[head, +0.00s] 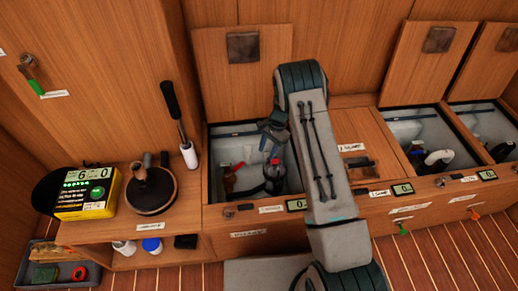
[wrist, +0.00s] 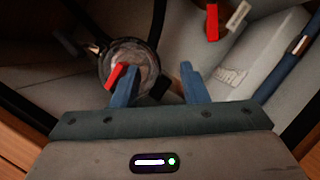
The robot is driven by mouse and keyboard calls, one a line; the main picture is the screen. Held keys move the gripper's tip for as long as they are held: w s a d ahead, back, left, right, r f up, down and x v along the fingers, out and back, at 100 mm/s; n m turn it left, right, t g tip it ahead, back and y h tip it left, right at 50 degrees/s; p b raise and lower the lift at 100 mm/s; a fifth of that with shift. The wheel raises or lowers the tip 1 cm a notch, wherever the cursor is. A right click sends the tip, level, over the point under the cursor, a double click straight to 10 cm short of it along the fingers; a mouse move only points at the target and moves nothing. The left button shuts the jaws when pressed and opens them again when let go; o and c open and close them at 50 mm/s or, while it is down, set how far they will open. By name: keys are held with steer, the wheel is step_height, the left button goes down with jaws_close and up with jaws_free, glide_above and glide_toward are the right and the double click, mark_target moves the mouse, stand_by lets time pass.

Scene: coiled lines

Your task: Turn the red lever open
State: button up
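Two red levers are inside the open left locker (head: 208,160). One red lever (wrist: 117,76) lies over a round, clear-topped fitting (wrist: 140,62) in the wrist view, right beside my left fingertip. I cannot tell if they touch. This fitting also shows in the head view as a dark body with a red top (head: 273,171). The other red lever (wrist: 212,22) stands further off at the top, near a pale tag, and shows left in the head view (head: 230,179). My gripper (wrist: 158,84) is open, its blue fingers apart with nothing held between them, low over the locker.
The raised locker lid (head: 225,80) stands behind my arm. Dark hoses (wrist: 290,60) run through the locker. A yellow meter (head: 88,192) and a round dark pot (head: 150,190) sit on the left counter. More open lockers (head: 430,125) lie to the right.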

mark_target(235, 169)
steer(key=shift+d, duration=0.15)
steer(key=c, duration=0.7)
steer(key=a+m+t, duration=0.1)
steer(key=a+m, duration=0.1)
steer(key=m, duration=0.1)
steer(key=a+m+t+y+b, duration=0.1)
steer(key=a+m+t, duration=0.1)
steer(key=a, duration=0.1)
steer(key=w+a+f+m+t+y, duration=0.1)
steer(key=a+m, duration=0.1)
steer(key=m, duration=0.1)
steer(key=shift+w+a+m, duration=0.1)
steer(key=shift+a+m, duration=0.2)
jaws_close()
step_height(235, 169, down, 11)
steer(key=s+a+m+t+h+b, duration=0.1)
steer(key=m+b, duration=0.3)
steer(key=m, duration=0.5)
steer(key=shift+s+a+r+t+h, duration=0.2)
steer(key=shift+a+t+h, duration=0.35)
steer(key=shift+t+h, duration=0.05)
